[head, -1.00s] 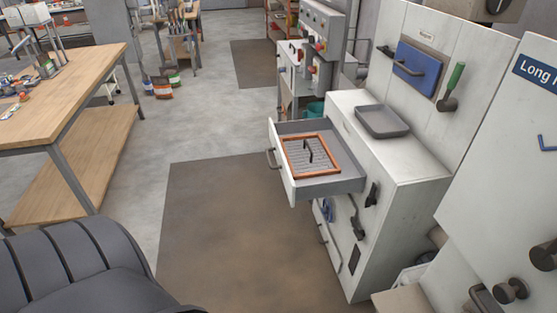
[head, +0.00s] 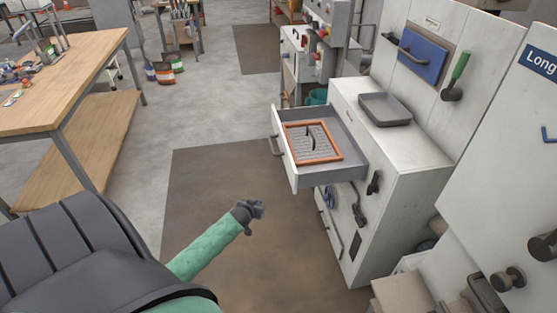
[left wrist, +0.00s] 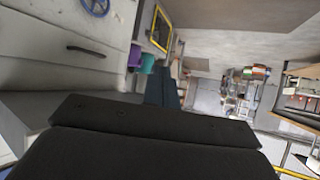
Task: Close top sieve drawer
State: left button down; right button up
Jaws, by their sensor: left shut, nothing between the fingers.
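The top sieve drawer (head: 330,176) is pulled out of the white cabinet (head: 400,220) in the head view. A sieve with an orange frame (head: 291,141) and a dark handle lies inside it. The drawer's front panel with its bar handle (head: 275,146) faces left. My left gripper (head: 258,208) is shut and empty, apart from the drawer, below and to the left of its front in the picture. My right gripper is not in view.
A grey tray (head: 385,110) stands on the cabinet top. A wooden workbench (head: 75,70) stands at the left. A brown mat (head: 215,180) covers the floor before the cabinet. The floor between bench and cabinet is clear.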

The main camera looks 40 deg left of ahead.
pick_arm(q)
jog(key=w+a+r+n+t, duration=0.25)
jog(key=r+n, duration=0.25)
jog(key=r, duration=0.4)
jog(key=n+t+h, duration=0.3)
jog(key=n+t, duration=0.2)
jog(key=n, duration=0.5)
send_near(284, 154)
jog(key=shift+y, duration=0.4)
jog(key=shift+w+r+p, duration=0.15)
jog(key=shift+w+p, duration=0.8)
jog(key=shift+w, duration=0.45)
jog(key=shift+w+r+p, duration=0.15)
jog(key=shift+w+p, duration=0.75)
jog(key=shift+w, duration=0.5)
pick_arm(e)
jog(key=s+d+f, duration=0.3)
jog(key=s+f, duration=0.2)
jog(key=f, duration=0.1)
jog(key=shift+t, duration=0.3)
pick_arm(q)
jog(key=shift+w+d, duration=0.1)
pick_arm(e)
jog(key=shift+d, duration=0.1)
